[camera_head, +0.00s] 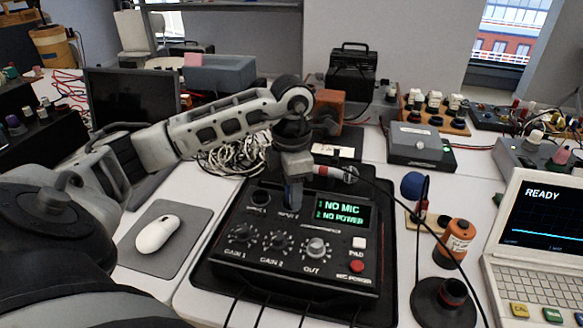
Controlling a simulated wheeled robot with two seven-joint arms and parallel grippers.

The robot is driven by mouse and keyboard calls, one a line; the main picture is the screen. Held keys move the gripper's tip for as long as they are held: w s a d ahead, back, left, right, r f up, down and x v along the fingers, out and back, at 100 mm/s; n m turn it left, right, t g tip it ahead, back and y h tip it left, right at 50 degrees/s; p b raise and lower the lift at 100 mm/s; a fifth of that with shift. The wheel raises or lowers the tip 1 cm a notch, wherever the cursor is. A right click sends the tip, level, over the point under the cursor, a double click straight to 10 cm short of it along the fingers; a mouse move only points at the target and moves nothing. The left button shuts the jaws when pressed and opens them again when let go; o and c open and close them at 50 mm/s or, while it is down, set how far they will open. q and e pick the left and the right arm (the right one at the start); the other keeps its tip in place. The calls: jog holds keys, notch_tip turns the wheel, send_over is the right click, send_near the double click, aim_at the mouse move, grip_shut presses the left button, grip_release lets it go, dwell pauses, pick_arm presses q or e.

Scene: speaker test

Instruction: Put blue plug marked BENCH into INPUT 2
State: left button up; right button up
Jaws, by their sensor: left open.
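The black mixer box (262,262) stands on the middle table, with sockets INPUT 1 (261,197) and INPUT 2 along its back left. My left gripper (292,188) points down over INPUT 2 and is open. A blue piece (293,198), apparently the blue plug, shows between its fingertips at INPUT 2. The fingers hide most of it and the socket. I cannot read a BENCH mark or tell how deep the piece sits. The box's display (340,213) reads "1 NO MIC" and "2 NO POWER". My right gripper is not in view.
A silver and red plug (336,173) with a black cable lies behind the display. A white mouse (157,235) lies left of the box. An orange canister (455,240), a blue ball-topped item (412,185) and a laptop (540,240) stand right. Loose cables (225,160) lie behind.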

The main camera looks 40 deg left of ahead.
pick_arm(q)
notch_tip(320, 180, up, 16)
jog(key=p, duration=0.3)
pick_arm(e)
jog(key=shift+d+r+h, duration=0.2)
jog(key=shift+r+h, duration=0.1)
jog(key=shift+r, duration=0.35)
pick_arm(q)
jog(key=shift+s+f, duration=0.1)
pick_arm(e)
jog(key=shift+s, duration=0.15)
